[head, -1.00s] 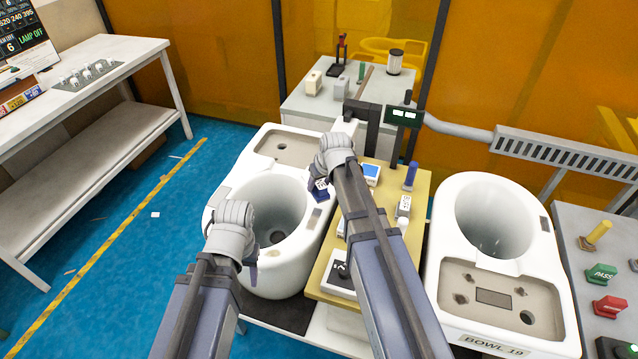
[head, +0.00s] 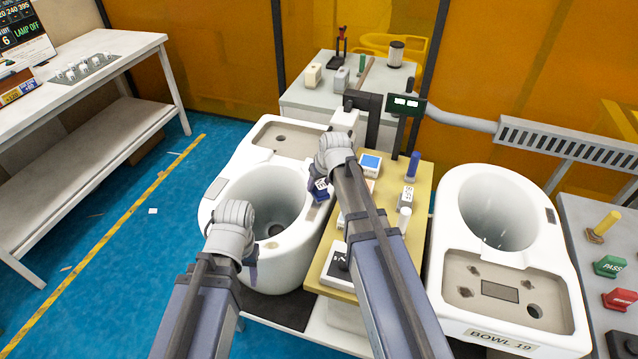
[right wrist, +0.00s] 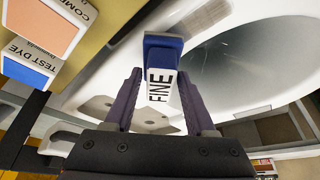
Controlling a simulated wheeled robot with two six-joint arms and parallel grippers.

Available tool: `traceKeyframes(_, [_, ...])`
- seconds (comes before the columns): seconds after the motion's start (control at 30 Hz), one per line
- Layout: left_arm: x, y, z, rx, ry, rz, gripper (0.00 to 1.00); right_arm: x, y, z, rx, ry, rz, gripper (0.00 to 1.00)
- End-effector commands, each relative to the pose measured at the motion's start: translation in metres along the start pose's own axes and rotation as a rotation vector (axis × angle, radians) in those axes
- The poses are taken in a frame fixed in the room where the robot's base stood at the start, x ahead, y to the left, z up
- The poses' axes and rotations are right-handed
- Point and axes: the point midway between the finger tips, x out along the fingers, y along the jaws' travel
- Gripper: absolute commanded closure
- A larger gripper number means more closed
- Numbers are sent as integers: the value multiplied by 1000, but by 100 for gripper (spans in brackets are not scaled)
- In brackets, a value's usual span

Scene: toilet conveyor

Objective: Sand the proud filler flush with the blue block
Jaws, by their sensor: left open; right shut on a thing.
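My right gripper (head: 320,185) is shut on a blue block (right wrist: 163,42) with a white face marked FINE. The block also shows in the head view (head: 320,193), at the right rim of the left white toilet bowl (head: 284,267). Whether it touches the rim is unclear. In the right wrist view, a speckled grey-tan patch (right wrist: 206,17) lies on the white rim, just beyond and right of the block. Its height above the surface cannot be told. My left gripper (head: 251,272) is open and empty over the bowl's near left side.
A tan bench (head: 418,190) with bottles, boxes and small devices stands between the left bowl and a second bowl (head: 462,225) labelled BOWL 19. A black post with a green display (head: 405,103) rises behind. Blue floor (head: 110,235) is open at left.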

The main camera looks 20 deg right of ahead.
Motion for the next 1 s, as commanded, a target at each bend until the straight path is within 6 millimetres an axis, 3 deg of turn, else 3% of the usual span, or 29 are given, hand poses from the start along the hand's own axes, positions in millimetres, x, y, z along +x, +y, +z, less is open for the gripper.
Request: traceKeyframes(1.0, [14, 1, -1, 0, 0, 0, 50, 12, -1, 6, 0, 0, 0, 89])
